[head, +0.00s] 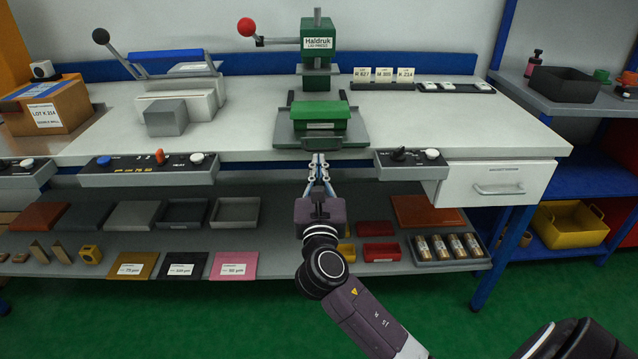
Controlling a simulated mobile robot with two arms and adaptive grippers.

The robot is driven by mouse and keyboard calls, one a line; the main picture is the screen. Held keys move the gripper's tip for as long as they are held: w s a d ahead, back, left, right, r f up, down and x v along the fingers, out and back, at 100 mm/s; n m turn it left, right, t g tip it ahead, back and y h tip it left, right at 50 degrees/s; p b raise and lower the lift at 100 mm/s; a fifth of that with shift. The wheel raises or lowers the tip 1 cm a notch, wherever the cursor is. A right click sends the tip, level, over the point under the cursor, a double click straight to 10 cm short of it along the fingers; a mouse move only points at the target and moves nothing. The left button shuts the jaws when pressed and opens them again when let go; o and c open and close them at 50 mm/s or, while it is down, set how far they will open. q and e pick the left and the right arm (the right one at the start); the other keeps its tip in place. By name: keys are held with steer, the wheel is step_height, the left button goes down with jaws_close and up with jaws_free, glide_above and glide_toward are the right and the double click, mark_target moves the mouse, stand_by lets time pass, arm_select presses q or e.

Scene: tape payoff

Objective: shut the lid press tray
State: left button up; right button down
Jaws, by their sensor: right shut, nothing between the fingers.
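The green lid press (319,42), labelled Haldruk, stands at the back of the white bench with a red-knobbed lever to its left. Its grey tray (351,134) sticks out in front of the press toward the bench's front edge. A green box-like piece (319,115) sits on the tray. My right gripper (318,157) is shut and empty, its fingertips at the front edge of the tray, below the green piece. Whether the fingertips touch the tray I cannot tell. My left gripper is not in view.
Control panels (148,169) line the bench's front edge on both sides of my right gripper. A white drawer (498,187) is at the right. A lower shelf (290,237) with trays lies under the bench. A grey sealer-like device (180,92) stands left of the press.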

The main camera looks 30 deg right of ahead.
mark_target(318, 150)
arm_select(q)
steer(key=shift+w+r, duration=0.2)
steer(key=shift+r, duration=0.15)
arm_select(e)
steer(key=shift+x, duration=0.95)
steer(key=x, duration=0.3)
steer(key=shift+w+d+p, duration=0.15)
steer(key=shift+w+p, duration=0.15)
steer(key=shift+p, duration=0.1)
steer(key=w+d, duration=0.1)
steer(key=w, duration=0.2)
steer(key=w+d, duration=0.1)
steer(key=shift+w+d+f, duration=0.15)
steer(key=shift+d+f, duration=0.1)
steer(key=shift+d, duration=0.05)
steer(key=shift+w+d, duration=0.35)
steer(key=shift+w, duration=0.2)
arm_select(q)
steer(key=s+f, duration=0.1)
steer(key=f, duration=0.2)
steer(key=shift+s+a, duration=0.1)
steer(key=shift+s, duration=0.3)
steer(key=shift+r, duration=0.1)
